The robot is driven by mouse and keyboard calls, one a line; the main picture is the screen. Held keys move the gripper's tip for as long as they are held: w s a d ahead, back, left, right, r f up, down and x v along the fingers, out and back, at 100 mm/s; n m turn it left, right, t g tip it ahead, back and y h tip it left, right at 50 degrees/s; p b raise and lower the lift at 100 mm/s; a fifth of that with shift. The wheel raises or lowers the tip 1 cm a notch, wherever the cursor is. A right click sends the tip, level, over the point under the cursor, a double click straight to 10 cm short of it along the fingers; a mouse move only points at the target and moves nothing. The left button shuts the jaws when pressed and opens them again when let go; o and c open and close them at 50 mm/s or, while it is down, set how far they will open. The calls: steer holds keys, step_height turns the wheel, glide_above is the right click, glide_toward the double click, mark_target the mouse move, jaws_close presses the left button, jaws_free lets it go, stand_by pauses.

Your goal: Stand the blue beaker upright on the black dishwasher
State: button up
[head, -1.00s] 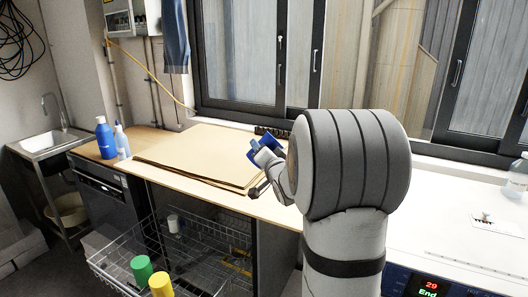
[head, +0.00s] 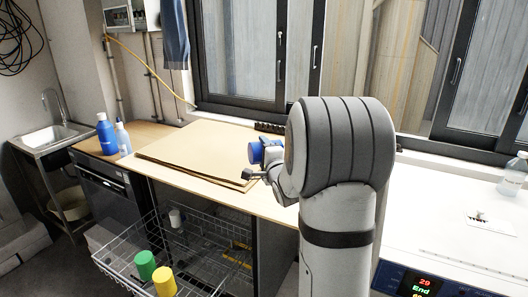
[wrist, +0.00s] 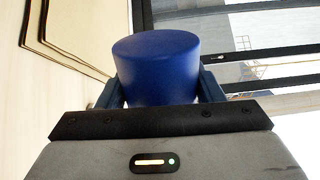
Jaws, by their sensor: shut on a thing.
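The blue beaker (wrist: 157,65) is between the two fingers of my gripper (wrist: 158,82) in the wrist view, with a finger on each side. A flat closed-looking end faces away from the wrist. In the head view the beaker (head: 256,152) is held above the right part of the wooden counter, apart from its surface. It appears lying sideways; which end is its mouth I cannot tell. My gripper (head: 269,153) is partly hidden by my arm. The black dishwasher (head: 108,198) stands under the counter's left end, beside the sink.
A blue bottle (head: 106,135) and a clear-blue bottle (head: 123,140) stand on the counter's left end. Brown sheets (head: 195,150) cover its middle. A wire basket (head: 125,262) is pulled out below, with a green beaker (head: 146,265) and yellow beaker (head: 163,281). Windows stand behind.

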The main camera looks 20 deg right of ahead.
steer(key=m+p, duration=0.2)
steer(key=m, duration=0.3)
steer(key=shift+r, duration=0.15)
steer(key=m, duration=0.3)
steer(key=shift+p, duration=0.35)
steer(key=shift+f, duration=0.2)
steer(key=n+b, duration=0.2)
steer(key=b, duration=0.1)
steer(key=shift+f, duration=0.3)
steer(key=n+b, duration=0.3)
steer(key=n, duration=0.1)
steer(key=shift+b, duration=0.4)
steer(key=shift+r+n+b, duration=0.25)
steer(key=shift+n+b, duration=0.25)
steer(key=shift+n, duration=0.7)
steer(key=shift+r, duration=0.15)
